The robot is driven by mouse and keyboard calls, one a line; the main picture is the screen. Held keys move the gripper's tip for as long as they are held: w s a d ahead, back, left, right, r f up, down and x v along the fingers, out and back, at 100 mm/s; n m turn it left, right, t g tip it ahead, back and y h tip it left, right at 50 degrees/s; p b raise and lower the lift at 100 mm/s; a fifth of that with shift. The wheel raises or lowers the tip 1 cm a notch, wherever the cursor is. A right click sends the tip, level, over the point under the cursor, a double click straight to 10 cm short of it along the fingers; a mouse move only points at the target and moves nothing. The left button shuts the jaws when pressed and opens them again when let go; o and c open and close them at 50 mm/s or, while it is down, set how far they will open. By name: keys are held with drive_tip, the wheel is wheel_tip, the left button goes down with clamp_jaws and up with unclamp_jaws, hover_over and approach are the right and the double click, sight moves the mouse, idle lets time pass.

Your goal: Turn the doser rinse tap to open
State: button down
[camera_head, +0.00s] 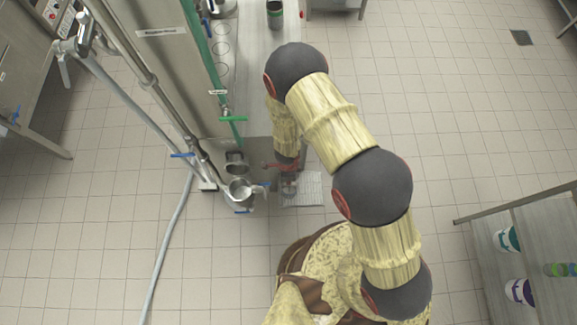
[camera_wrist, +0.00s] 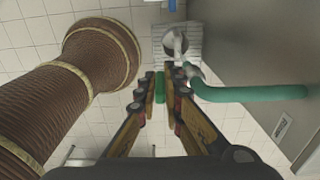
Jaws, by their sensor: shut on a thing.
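In the wrist view my gripper (camera_wrist: 160,88) has its two fingers on either side of a small green handle (camera_wrist: 160,80), which I take to be the rinse tap's lever. The gripper is shut on it. The tap's body behind the handle is hard to make out. A green hose (camera_wrist: 245,93) with a metal end fitting runs to the right, close beside the right fingertip. In the head view my forearm points down beside the filler machine, and the fingers and the held handle cannot be made out clearly.
A metal vessel (camera_wrist: 175,42) stands on a grey grid mat (camera_wrist: 194,48) beyond the fingertips; the mat (camera_head: 312,188) also shows in the head view. The steel machine panel (camera_wrist: 250,40) is close on the right. A shelf (camera_head: 540,245) stands far right, with open floor before it.

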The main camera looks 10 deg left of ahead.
drive_tip(key=c, duration=1.9)
unclamp_jaws()
wheel_tip(320, 180, up, 7)
drive_tip(key=shift+r, duration=0.1)
drive_tip(key=shift+r, duration=0.1)
